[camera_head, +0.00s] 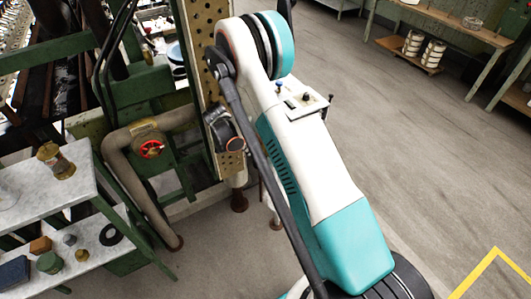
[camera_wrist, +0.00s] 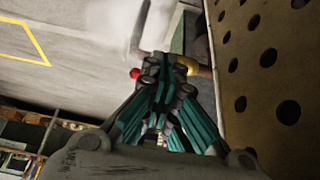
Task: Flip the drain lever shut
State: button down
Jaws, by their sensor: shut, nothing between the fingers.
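In the wrist view my gripper (camera_wrist: 162,70) points away from the camera, with its teal-sided fingers together and empty. A small red knob (camera_wrist: 135,73) shows just left of the fingertips. A yellow, brass-like fitting (camera_wrist: 189,66) shows just right of them on a pipe. The red knob may be the end of the drain lever, but the fingers hide what lies between the knob and the fitting. I cannot tell whether they touch it or how the lever is turned. In the head view my gripper is not clearly visible, and I cannot make out the lever.
A perforated panel (camera_wrist: 265,80) stands close on the right in the wrist view. In the head view a red handwheel (camera_head: 151,149) sits on a thick pipe, left of the perforated column (camera_head: 210,25). A shelf (camera_head: 40,180) stands at left. Floor at right is open.

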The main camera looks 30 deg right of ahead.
jog(key=d+f+b, duration=0.5)
jog(key=d+f, duration=0.3)
jog(key=shift+w+d, duration=0.2)
jog(key=shift+w, duration=0.05)
jog(key=shift+d+f, duration=0.1)
jog(key=shift+d, duration=0.05)
dwell(0.4)
jog(key=shift+s+n, duration=0.15)
jog(key=shift+n, duration=0.15)
